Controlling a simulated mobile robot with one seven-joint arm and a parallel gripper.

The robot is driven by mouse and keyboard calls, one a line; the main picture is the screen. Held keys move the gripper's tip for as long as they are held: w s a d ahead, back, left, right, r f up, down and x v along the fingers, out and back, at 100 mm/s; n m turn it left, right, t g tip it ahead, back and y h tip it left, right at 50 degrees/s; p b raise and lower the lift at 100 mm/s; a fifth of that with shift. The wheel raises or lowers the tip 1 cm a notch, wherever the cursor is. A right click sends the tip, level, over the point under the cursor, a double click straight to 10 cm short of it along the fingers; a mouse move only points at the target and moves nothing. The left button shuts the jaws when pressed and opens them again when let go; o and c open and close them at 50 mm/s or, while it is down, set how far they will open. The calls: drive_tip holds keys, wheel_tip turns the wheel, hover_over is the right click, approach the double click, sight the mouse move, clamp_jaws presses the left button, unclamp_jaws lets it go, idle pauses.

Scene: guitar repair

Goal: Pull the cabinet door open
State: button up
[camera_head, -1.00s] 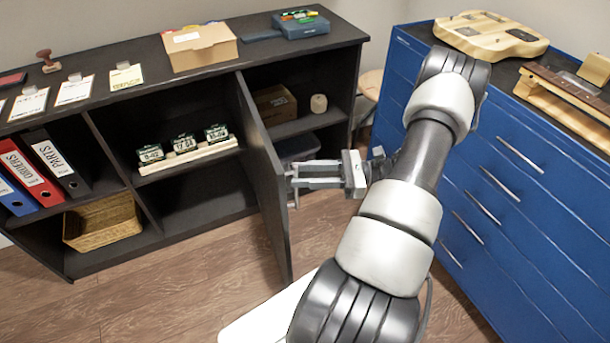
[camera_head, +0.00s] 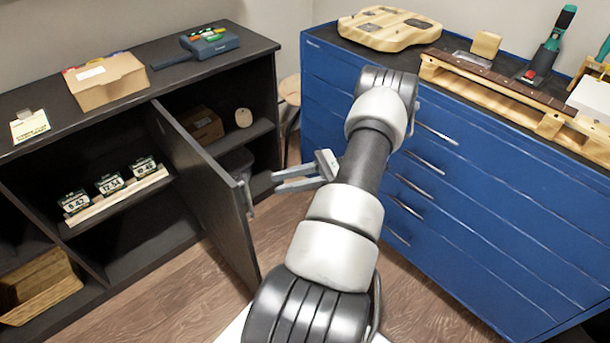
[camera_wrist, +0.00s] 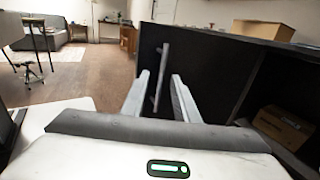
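The black cabinet door (camera_head: 208,195) stands partly open, swung out from the dark cabinet (camera_head: 262,62). Its grey bar handle (camera_head: 247,197) is near the door's free edge. In the wrist view, my gripper (camera_wrist: 160,82) is open and empty. The upright handle (camera_wrist: 161,76) shows between the two fingers, beyond them, on the dark door face (camera_wrist: 195,62).
A blue drawer cabinet (camera_head: 470,190) stands close on the right of my arm. A cardboard box (camera_head: 203,124) and a pale roll (camera_head: 243,117) are on the shelf behind the door. Wooden floor (camera_head: 285,230) is clear in front of the door.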

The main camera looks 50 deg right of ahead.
drive_tip(key=v, duration=0.5)
drive_tip(key=shift+s+d, duration=0.15)
drive_tip(key=shift+d, duration=0.1)
